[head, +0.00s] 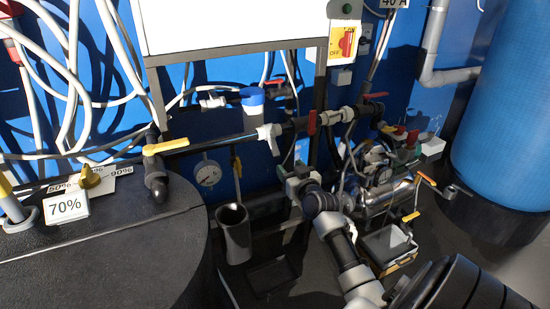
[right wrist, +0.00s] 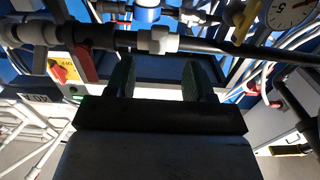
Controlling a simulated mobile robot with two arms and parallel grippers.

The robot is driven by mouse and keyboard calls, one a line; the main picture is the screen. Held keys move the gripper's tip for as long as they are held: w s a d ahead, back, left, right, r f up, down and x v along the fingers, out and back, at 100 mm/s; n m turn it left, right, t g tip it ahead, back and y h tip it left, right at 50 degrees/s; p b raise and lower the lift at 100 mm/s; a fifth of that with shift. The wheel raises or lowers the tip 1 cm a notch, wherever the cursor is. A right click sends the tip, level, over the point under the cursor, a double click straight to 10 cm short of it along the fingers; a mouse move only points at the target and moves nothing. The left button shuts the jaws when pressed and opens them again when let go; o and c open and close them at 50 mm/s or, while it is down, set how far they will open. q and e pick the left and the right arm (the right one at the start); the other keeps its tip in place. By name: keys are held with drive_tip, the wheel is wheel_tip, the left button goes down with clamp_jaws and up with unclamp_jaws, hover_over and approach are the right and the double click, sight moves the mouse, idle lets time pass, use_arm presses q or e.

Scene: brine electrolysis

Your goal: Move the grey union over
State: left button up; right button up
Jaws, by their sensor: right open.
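The light grey union (head: 268,135) sits on the dark horizontal pipe below the white panel, left of a red valve handle (head: 311,122). It also shows in the right wrist view (right wrist: 157,41), straight beyond the fingertips. My right gripper (head: 297,158) reaches up from the lower right and stands below and right of the union in the head view. In the right wrist view its two fingers (right wrist: 157,72) are apart with nothing between them. The fingertips look close to the pipe, but the exact gap cannot be told. My left gripper is not in view.
A black tank (head: 120,255) with a 70% tag fills the lower left. A yellow-handled valve (head: 165,146), a pressure gauge (head: 208,173) and a grey cup (head: 234,232) are near the pipe. A steel cylinder (head: 385,195) and blue tank (head: 510,110) stand right. Hoses hang behind.

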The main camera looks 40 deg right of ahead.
sight(276, 152)
drive_tip(key=b+x, duration=0.2)
drive_tip(key=x, duration=0.7)
drive_tip(key=shift+w, duration=0.2)
drive_tip(key=shift+w+d, duration=0.2)
drive_tip(key=shift+w, duration=0.4)
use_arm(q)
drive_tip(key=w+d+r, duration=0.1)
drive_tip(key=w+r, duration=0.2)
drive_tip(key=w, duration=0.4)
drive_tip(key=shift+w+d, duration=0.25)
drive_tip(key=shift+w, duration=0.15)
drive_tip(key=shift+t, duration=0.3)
use_arm(e)
clamp_jaws()
